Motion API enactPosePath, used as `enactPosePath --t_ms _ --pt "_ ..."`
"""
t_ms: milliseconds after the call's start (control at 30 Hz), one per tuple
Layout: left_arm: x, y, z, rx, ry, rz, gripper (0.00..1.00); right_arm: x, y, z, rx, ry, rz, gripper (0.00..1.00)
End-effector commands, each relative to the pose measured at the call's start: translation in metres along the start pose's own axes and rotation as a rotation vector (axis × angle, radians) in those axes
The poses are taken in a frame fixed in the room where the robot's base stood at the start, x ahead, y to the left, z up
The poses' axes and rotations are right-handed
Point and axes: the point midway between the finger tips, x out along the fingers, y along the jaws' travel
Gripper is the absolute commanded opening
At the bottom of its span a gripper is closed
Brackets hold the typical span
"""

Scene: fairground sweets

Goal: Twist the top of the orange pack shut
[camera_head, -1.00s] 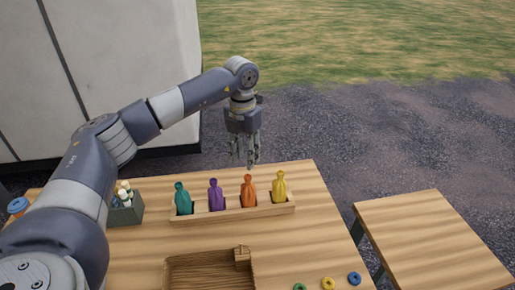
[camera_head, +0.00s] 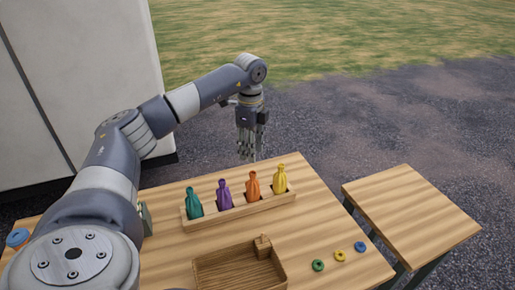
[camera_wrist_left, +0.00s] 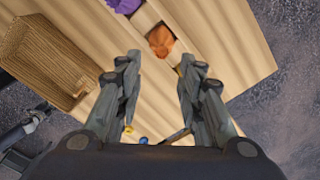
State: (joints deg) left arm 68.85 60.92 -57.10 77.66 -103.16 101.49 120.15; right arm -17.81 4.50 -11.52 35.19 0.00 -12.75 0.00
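The orange pack (camera_head: 252,187) stands upright in the wooden rack (camera_head: 240,211), between the purple pack (camera_head: 224,194) and the yellow pack (camera_head: 280,179). Its top is gathered into a narrow neck. My left gripper (camera_head: 247,157) is above and behind the rack, fingers pointing down, apart from the orange pack. In the left wrist view the two fingers are spread with nothing between them, and the orange pack (camera_wrist_left: 160,40) lies beyond the fingertips. My right gripper is not visible.
A teal pack (camera_head: 194,203) stands at the rack's left end. A wooden tray (camera_head: 240,273) is at the front. Green (camera_head: 318,265), yellow (camera_head: 339,255) and blue (camera_head: 360,247) rings lie at the right. A second table (camera_head: 410,215) stands beyond a gap.

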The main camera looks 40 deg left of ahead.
Motion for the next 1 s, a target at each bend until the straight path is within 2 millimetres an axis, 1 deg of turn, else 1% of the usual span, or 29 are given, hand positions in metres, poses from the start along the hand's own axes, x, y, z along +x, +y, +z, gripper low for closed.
enactPosePath --t_ms 200,333,467,600,633,767,900,1000 --pt "0.013 0.000 0.000 -0.001 0.000 0.000 0.35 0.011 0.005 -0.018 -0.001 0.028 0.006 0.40" --pt "0.025 0.000 0.000 -0.001 0.000 0.000 0.35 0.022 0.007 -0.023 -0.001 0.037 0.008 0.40" --pt "0.041 0.000 0.000 0.000 0.000 0.000 0.35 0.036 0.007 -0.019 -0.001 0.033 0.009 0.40" --pt "0.058 0.000 0.000 0.000 -0.001 0.000 0.35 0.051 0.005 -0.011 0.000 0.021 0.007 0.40" --pt "0.060 0.001 0.000 0.001 -0.001 0.002 0.35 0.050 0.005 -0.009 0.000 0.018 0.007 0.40" --pt "0.074 0.000 0.000 0.001 0.000 0.001 0.35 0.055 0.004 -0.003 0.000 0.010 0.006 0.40" --pt "0.086 0.000 0.000 0.001 0.000 0.001 0.35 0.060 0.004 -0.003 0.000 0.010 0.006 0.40" --pt "0.089 0.000 0.000 0.001 0.000 0.000 0.35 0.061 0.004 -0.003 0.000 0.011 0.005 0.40"
